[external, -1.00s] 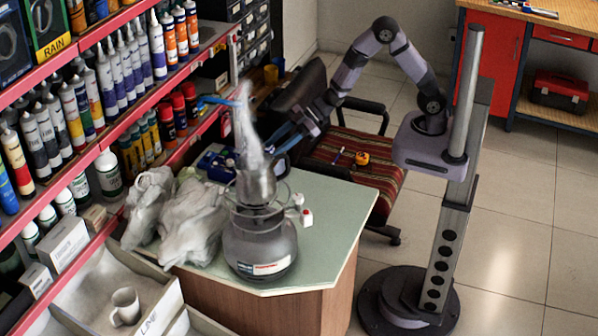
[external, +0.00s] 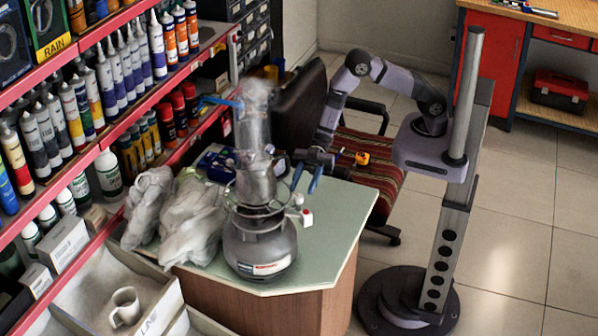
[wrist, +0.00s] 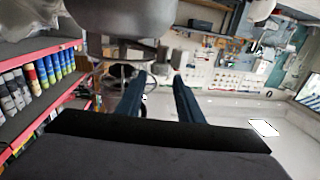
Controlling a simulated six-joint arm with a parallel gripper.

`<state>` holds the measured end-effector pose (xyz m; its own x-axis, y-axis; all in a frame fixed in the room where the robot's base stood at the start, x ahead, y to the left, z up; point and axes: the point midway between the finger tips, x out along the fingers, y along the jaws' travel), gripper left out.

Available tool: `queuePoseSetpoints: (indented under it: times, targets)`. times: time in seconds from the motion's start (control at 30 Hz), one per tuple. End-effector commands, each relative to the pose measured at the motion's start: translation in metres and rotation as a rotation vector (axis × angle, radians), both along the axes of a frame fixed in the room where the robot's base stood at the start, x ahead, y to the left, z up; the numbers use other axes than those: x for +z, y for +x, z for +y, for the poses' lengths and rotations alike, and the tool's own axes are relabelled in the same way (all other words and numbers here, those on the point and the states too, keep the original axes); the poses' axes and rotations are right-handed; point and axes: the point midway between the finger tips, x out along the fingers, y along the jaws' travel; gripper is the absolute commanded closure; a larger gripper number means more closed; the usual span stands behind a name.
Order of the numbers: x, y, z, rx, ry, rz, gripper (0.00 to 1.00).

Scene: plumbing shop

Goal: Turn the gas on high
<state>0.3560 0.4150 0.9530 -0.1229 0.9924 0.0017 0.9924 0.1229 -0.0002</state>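A grey gas cylinder (external: 260,247) stands upright on the green counter top, with a wire guard around its neck and a metal burner or pot (external: 256,182) on top. Pale vapour or smoke (external: 255,105) rises above it. A small white and red fitting (external: 306,217) shows at the cylinder's right side; whether it is the gas knob is unclear. My gripper (external: 304,190) points down just right of the burner, above this fitting, with its blue fingers apart and empty. In the wrist view the two fingers (wrist: 160,78) are spread, and the grey cylinder body (wrist: 125,18) fills the top.
Crumpled grey bags (external: 190,215) lie left of the cylinder. A shelf of tubes and bottles (external: 95,110) lines the left. A chair with a striped seat (external: 375,175) stands behind the counter (external: 335,205). The counter's right front is clear.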

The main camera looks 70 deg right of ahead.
Motion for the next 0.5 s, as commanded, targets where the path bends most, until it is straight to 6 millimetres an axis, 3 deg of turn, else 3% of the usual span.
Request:
queuePoseSetpoints:
  times: [0.3,0.5]
  targets:
    - [0.002,-0.006,0.041,0.002,-0.001,-0.001,0.67]
    - [0.001,-0.008,0.057,0.001,-0.002,0.0,0.67]
